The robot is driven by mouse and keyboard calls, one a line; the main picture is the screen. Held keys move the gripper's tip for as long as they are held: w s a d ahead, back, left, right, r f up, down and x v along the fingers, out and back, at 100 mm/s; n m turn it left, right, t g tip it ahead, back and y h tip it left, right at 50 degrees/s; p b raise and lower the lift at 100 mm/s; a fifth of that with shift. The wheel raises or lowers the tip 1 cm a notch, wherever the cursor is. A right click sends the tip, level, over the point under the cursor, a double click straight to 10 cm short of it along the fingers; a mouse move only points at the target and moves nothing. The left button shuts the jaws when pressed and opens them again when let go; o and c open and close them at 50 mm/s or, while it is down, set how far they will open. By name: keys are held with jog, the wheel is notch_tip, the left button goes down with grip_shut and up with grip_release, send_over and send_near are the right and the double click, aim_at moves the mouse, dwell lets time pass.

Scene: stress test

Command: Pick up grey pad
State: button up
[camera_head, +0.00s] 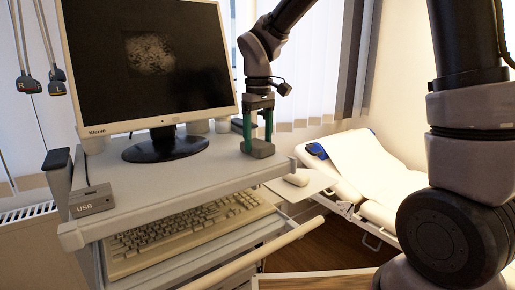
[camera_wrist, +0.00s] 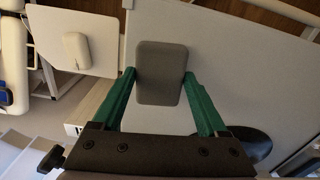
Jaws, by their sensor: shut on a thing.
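The grey pad (camera_wrist: 161,73) is a small dark grey block with rounded corners, between the green fingers of my gripper (camera_wrist: 160,78) in the wrist view. The fingertips touch its two long sides. In the head view the pad (camera_head: 258,149) is at the right end of the cart's top shelf (camera_head: 200,169), under the green fingers of my gripper (camera_head: 258,140). My gripper points down and is shut on the pad. I cannot tell whether the pad rests on the shelf or is slightly above it.
A monitor (camera_head: 150,60) stands left of my gripper. A keyboard (camera_head: 185,235) lies on the lower tray, and a white mouse (camera_head: 296,179) on a side plate. A USB box (camera_head: 92,200) sits at the shelf's left. A bed (camera_head: 365,170) is behind. The shelf's front middle is clear.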

aim_at(259, 143)
jog(key=shift+r, duration=0.15)
notch_tip(259, 143, up, 10)
jog(key=shift+f, duration=0.15)
dwell(0.3)
